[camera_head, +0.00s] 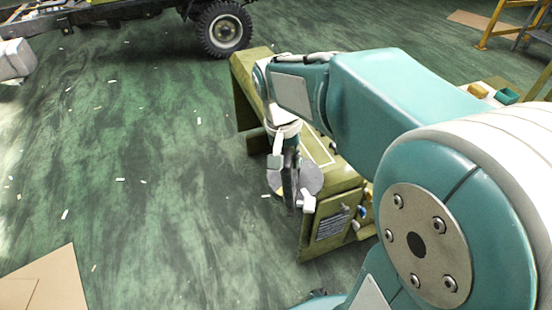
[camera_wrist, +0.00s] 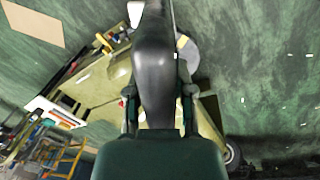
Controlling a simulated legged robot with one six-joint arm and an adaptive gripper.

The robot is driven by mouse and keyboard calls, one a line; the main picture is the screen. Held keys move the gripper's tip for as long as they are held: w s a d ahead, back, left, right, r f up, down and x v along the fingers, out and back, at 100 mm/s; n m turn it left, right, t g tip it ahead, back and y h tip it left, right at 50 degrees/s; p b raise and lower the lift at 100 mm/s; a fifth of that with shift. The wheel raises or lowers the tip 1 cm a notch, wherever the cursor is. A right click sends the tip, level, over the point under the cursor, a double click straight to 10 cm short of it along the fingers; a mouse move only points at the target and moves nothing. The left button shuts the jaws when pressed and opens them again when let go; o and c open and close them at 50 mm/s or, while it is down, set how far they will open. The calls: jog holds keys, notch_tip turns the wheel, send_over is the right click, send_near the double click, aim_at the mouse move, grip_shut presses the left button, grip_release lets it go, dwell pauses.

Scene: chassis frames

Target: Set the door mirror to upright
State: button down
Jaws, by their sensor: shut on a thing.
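The door mirror, a dark grey, long rounded body (camera_wrist: 153,65), fills the middle of the wrist view. My gripper (camera_wrist: 158,92) is shut on it, with a finger along each side. In the head view my gripper (camera_head: 288,172) points down over an olive bench (camera_head: 328,205), with the dark mirror (camera_head: 291,188) at its fingers. The mirror's long side runs roughly up and down in that picture. A grey round plate (camera_head: 313,179) shows just behind it. The mirror's lower end is partly hidden, so I cannot tell whether it touches the bench.
The bench's front carries a label plate and small coloured parts (camera_head: 362,213). A vehicle frame with a black wheel (camera_head: 223,28) stands at the back. A yellow stand (camera_head: 497,22) is at the far right. Cardboard (camera_head: 45,282) lies front left. The green floor left of the bench is mostly free.

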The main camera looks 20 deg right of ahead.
jog(key=shift+s+d, duration=0.45)
jog(key=shift+c, duration=2.4)
grip_release()
jog(key=shift+r, duration=0.1)
jog(key=shift+w+r, duration=0.1)
jog(key=shift+r, duration=0.3)
jog(key=r, duration=0.3)
jog(key=a+r, duration=0.1)
jog(key=r, duration=0.6)
jog(key=shift+w+a+r, duration=0.15)
jog(key=shift+w+r, duration=0.2)
jog(key=shift+r, duration=0.05)
jog(key=s+a+f+n+t+y, duration=0.1)
jog(key=s+a+f+n+t, duration=0.3)
jog(key=s, duration=0.7)
notch_tip(320, 180, down, 4)
jog(key=shift+s+a+r+n+t, duration=0.15)
jog(key=shift+r+n+t, duration=0.05)
jog(key=shift+n+t, duration=0.85)
